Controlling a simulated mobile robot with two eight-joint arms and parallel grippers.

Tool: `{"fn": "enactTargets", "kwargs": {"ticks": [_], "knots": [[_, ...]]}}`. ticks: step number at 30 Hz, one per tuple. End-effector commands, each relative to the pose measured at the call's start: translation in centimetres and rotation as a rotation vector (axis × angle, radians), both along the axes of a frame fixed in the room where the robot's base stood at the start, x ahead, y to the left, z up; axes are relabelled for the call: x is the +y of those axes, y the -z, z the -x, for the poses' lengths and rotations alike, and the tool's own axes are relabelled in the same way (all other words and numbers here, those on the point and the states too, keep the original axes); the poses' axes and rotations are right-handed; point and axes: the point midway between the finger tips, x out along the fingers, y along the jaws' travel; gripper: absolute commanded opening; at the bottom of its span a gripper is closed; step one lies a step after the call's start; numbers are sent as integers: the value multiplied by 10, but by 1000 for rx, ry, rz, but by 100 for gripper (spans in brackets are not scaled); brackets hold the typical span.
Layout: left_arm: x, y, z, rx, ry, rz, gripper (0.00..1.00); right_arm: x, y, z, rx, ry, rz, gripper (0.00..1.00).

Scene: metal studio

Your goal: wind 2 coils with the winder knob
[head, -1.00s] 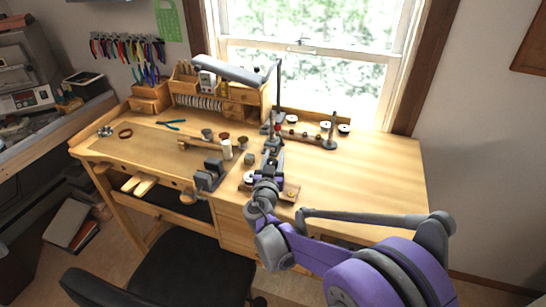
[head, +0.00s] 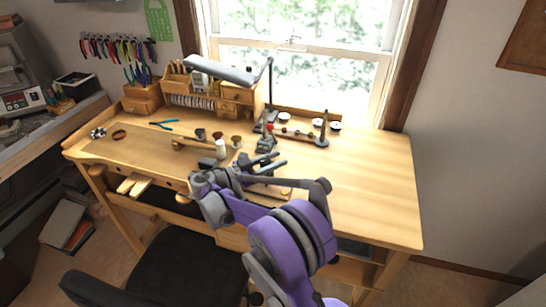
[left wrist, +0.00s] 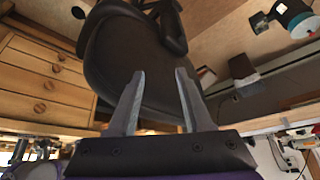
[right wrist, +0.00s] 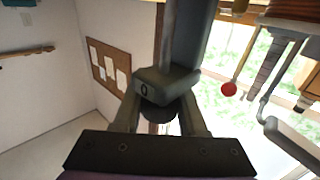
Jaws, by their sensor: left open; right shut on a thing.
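The winder (head: 264,145) appears to be the grey upright device just behind the gripper, near a small red ball (head: 270,127). The ball also shows in the right wrist view (right wrist: 229,89). The knob is hidden in the head view. My left gripper (left wrist: 159,78) is open and empty, below the bench front.
Small spools (head: 236,141) and a white cylinder (head: 221,148) stand left of the winder. A rod stand (head: 300,136) is behind to the right. Blue pliers (head: 163,124) lie at the left. The right bench top (head: 375,190) is clear. A black chair (head: 175,270) stands in front.

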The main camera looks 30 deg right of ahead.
Motion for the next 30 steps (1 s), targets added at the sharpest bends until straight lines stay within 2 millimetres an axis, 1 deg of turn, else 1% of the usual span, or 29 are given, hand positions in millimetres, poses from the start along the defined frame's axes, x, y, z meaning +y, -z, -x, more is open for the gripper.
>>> {"fn": "enactTargets", "kwargs": {"ticks": [6, 12, 19, 30], "knots": [[0, -9, -4, -7, 0, 0, 50, 0, -1, 4, -2, 166, -1, 0], [0, -14, -6, -11, 0, 0, 50, 1, -1, 7, -2, 270, 0, 0], [0, -16, -7, -13, 0, 0, 50, 1, 0, 10, -1, 332, -1, 0], [0, -16, -7, -13, 0, 0, 50, 1, 0, 11, -1, 346, 0, 0]]}}
